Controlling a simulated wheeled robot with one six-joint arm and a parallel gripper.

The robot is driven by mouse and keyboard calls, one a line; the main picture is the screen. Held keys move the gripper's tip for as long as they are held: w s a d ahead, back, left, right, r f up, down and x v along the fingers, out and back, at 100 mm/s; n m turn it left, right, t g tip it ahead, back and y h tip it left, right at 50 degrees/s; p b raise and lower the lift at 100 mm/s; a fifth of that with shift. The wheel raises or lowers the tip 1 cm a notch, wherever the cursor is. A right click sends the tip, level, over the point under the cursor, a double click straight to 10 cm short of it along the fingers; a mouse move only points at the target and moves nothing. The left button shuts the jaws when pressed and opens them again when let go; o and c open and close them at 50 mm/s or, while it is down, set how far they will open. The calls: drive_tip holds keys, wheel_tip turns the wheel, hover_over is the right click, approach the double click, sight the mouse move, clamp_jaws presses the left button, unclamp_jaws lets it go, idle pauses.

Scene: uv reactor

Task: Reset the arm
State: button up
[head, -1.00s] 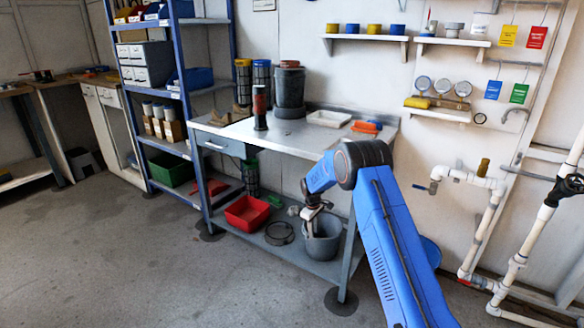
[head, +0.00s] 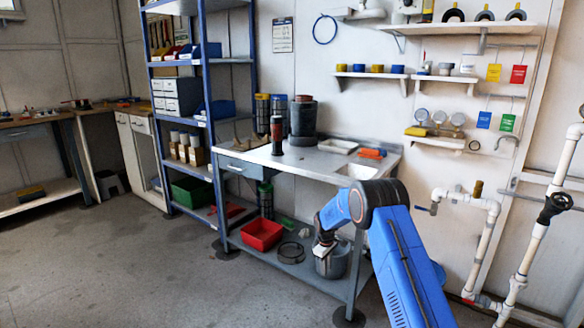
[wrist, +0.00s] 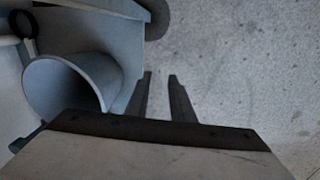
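My blue arm reaches over the right end of the steel workbench toward its lower shelf. My gripper (head: 323,250) is small in the head view, beside and partly in front of the grey bucket (head: 334,268); its fingertips are hard to make out there. In the wrist view my gripper's two dark fingers (wrist: 160,78) stand apart, with only grey floor between them. The bucket (wrist: 75,85) shows left of the fingers in that view, its round mouth tilted toward the left of the picture. I cannot tell whether a finger touches it.
The workbench (head: 318,163) stands above the lower shelf. A red bin (head: 262,235) and a dark ring (head: 291,252) lie left of the bucket. White pipes (head: 493,235) run up the wall at right. The floor (head: 130,270) in front is clear.

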drive_tip(key=s+d+r+m+t, duration=0.15)
drive_tip(key=s+r, duration=0.25)
drive_tip(key=r, duration=0.6)
drive_tip(key=s+d+r+m+g, duration=0.1)
drive_tip(key=s+d+r, duration=0.3)
drive_tip(key=r, duration=0.7)
drive_tip(key=s+d+r+m+t, duration=0.1)
drive_tip(key=s+d+r+m, duration=0.15)
drive_tip(key=s+r, duration=1.4)
drive_tip(key=s+d+r+m+t, duration=0.1)
drive_tip(key=s+d+r, duration=0.15)
drive_tip(key=s, duration=0.75)
drive_tip(key=s+d+r+m, duration=0.1)
drive_tip(key=s+r, duration=0.2)
drive_tip(key=s, duration=0.7)
drive_tip(key=s+d+f+m, duration=0.1)
drive_tip(key=s, duration=0.9)
drive_tip(key=s+f+m+t, duration=0.1)
drive_tip(key=s+f, duration=0.1)
drive_tip(key=s, duration=0.9)
drive_tip(key=shift+d+m+y, duration=0.3)
drive_tip(key=shift+d+m, duration=0.1)
